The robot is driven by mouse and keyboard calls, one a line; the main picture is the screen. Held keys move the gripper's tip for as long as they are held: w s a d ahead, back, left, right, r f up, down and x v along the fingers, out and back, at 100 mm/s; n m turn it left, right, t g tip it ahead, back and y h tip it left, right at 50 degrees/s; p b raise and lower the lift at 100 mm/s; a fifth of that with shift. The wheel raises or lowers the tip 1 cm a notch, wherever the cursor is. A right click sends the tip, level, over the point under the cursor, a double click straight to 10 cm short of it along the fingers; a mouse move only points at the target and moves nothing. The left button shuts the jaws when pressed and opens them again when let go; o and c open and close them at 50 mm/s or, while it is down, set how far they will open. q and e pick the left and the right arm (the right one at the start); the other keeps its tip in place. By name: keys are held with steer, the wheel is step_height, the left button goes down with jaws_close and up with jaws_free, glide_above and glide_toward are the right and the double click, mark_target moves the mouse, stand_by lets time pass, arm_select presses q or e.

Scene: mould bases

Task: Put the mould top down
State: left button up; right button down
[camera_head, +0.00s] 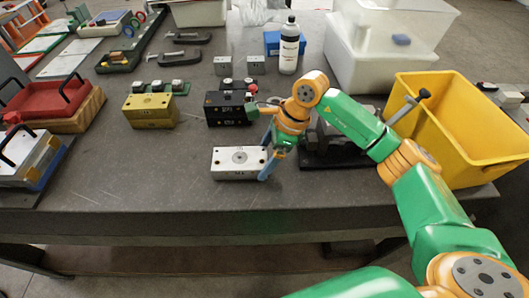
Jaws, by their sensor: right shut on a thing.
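A silver mould top (225,158), a block with a round disc on its upper face, is level near the front of the dark table. My right gripper (267,163) is shut on its right end, with the blue fingers on either side of it. Whether the block touches the table or hangs just above it, I cannot tell. A black mould block (226,108) stands behind it, and a yellow mould block (150,111) stands behind it to the left. My left gripper is not in view.
A yellow bin (467,125) stands at the right and a white bottle (289,48) at the back. Dark metal parts (335,148) lie right of my gripper. A red tray (48,98) is at the left. The table's front left middle (130,175) is clear.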

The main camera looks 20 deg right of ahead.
steer(key=shift+f, duration=0.15)
steer(key=shift+f, duration=0.15)
jaws_free()
steer(key=shift+s+r, duration=0.1)
steer(key=shift+r, duration=0.15)
steer(key=b+v, duration=0.2)
steer(key=v, duration=0.9)
steer(key=shift+d+r, duration=0.25)
steer(key=shift+r, duration=0.05)
